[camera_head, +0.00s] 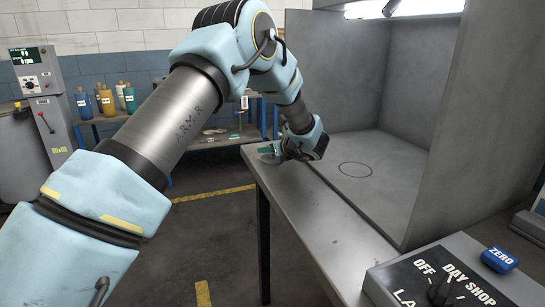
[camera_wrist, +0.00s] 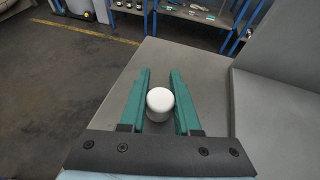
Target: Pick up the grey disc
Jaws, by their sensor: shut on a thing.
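My gripper (camera_head: 266,150) is at the far left end of the grey bench, low over its top. In the wrist view its two green fingers (camera_wrist: 160,98) stand on either side of a short, round piece (camera_wrist: 160,102) with a smooth top. It looks white there, not grey, and the gripper is shut on it. In the head view a small grey disc shape (camera_head: 270,159) shows under the fingers, close to the bench top. I cannot tell whether it touches the bench, or whether it is the same piece.
The grey bench (camera_head: 315,215) is clear in front of a grey booth (camera_head: 405,95) with a dark ring (camera_head: 355,169) on its floor. Bottles (camera_head: 107,101) stand on a blue rack behind.

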